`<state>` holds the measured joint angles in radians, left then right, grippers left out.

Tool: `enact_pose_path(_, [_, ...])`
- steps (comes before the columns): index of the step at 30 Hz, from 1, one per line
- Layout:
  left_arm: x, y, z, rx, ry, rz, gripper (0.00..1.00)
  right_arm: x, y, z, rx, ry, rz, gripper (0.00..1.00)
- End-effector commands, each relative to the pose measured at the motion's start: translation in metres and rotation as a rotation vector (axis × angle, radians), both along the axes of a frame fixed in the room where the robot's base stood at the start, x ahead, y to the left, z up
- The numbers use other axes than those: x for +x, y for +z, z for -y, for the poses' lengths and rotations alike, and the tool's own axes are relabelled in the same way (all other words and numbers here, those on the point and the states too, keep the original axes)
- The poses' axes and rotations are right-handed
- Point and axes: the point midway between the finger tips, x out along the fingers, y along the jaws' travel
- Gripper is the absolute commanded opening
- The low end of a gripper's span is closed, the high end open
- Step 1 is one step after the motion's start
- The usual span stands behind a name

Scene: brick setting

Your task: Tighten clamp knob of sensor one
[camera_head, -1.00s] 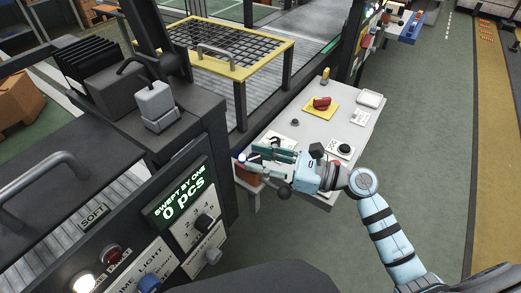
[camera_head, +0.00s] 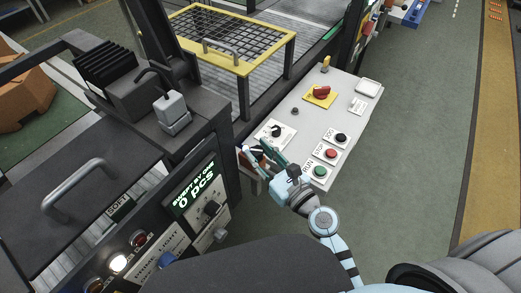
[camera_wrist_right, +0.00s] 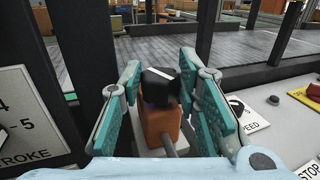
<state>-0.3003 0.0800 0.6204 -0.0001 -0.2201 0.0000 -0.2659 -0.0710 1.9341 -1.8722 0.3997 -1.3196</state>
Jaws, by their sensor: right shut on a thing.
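My right gripper (camera_head: 256,153) reaches in from the lower right to the near-left corner of the light control panel, beside the machine frame. In the right wrist view its two teal-padded fingers (camera_wrist_right: 168,88) stand on either side of a black knob (camera_wrist_right: 160,88) with a white line on top. They are shut on this knob. The knob sits on an orange-brown sensor block (camera_wrist_right: 160,128), with a cable running down from it. My left gripper is not in view.
The control panel (camera_head: 352,122) carries a speed dial (camera_head: 276,131), a red switch (camera_head: 321,92) and several push buttons close to my right arm. A yellow-framed mesh guard (camera_head: 243,68) stands behind. Green floor (camera_head: 420,130) is clear at right.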

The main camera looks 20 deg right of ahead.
Motion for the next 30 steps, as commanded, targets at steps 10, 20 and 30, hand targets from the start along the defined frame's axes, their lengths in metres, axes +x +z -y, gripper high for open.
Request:
enact_pose_path(10, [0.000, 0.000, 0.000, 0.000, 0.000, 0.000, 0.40, 0.000, 0.000, 0.000, 0.001, -0.004, 0.001, 0.02])
enact_pose_path(20, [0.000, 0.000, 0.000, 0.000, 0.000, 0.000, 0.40, 0.000, 0.000, 0.000, 0.000, -0.004, 0.001, 0.51])
enact_pose_path(30, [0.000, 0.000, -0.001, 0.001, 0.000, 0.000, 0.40, -0.026, -0.001, 0.010, -0.002, -0.003, -0.002, 0.51])
